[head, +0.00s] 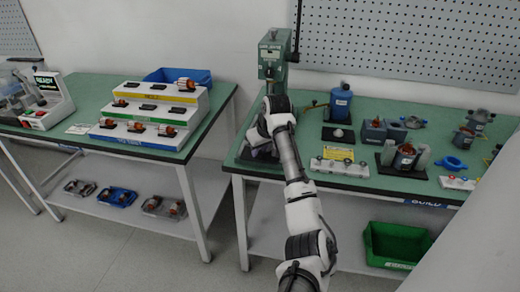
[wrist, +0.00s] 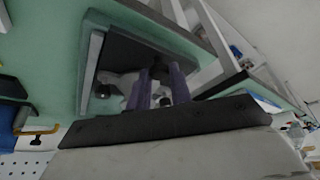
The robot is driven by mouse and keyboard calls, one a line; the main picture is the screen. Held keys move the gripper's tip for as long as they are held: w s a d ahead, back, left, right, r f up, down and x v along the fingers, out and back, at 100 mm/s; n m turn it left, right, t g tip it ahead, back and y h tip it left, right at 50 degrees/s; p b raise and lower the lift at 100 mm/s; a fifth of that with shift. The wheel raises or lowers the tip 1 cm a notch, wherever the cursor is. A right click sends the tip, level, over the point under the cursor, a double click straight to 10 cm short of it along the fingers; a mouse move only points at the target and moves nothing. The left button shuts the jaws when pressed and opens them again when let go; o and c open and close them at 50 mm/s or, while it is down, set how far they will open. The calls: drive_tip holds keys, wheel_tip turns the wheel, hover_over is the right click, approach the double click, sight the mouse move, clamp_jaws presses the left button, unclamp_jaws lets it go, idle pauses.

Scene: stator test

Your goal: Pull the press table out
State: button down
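The green press (head: 272,58) stands at the back left of the right bench, with a dark lever at its top. The foot of the press (head: 256,153) is largely covered by my arm in the head view, so the press table does not show clearly there. My gripper (wrist: 159,70) is down at this spot. In the wrist view its two purplish fingers stand apart, with a small dark part (wrist: 157,66) between their tips. A dark slab (wrist: 125,50) with a pale edge lies beyond them. I cannot tell whether the fingers touch the dark part.
The left bench holds a stepped rack (head: 150,115). A floor gap separates the benches.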

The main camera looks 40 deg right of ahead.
drive_tip(key=c, duration=1.3)
unclamp_jaws()
drive_tip(key=shift+s+a, duration=0.1)
drive_tip(key=shift+a, duration=0.1)
drive_tip(key=shift+o, duration=0.2)
drive_tip(key=b+v, duration=0.2)
drive_tip(key=v, duration=1.1)
drive_tip(key=shift+r, duration=0.35)
drive_tip(key=shift+s, duration=0.1)
